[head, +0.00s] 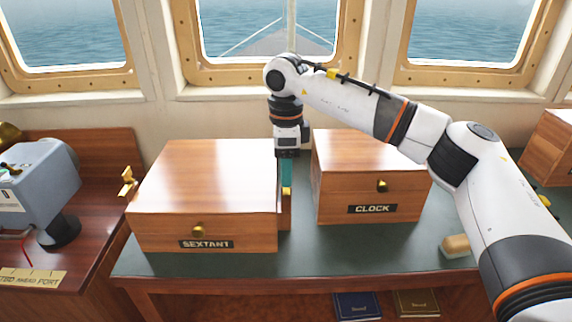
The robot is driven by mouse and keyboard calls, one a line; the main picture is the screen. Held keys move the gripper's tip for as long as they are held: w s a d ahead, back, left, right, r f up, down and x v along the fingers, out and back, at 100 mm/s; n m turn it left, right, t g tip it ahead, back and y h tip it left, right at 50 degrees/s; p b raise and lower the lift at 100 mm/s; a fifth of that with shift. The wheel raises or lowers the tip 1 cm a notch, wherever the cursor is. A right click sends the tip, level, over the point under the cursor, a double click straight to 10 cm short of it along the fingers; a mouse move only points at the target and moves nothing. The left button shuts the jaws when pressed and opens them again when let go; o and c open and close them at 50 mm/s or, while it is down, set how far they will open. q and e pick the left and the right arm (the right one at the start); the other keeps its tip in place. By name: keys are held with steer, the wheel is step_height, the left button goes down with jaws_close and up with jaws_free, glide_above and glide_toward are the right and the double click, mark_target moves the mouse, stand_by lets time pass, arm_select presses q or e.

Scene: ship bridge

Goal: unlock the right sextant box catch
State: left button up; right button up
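The wooden sextant box (209,192) stands closed on the green-topped table, with a "SEXTANT" label and a round brass knob (198,231) on its front. A brass catch (127,182) sticks out at its left side. My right gripper (286,184) points down in the gap along the box's right side, close to its wall. A small yellow or brass piece (287,191) shows at the fingertips; it may be the right catch, which is otherwise hidden. Whether the fingers are open or closed on it I cannot tell. My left gripper is out of view.
The wooden clock box (370,180) stands just right of the gripper, leaving a narrow gap. A small tan block (455,246) lies on the table (320,256) at right. A grey instrument (38,180) stands at left. Two books lie below the table.

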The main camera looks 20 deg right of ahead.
step_height(320, 180, up, 12)
steer(key=b, duration=0.1)
stand_by(0.6)
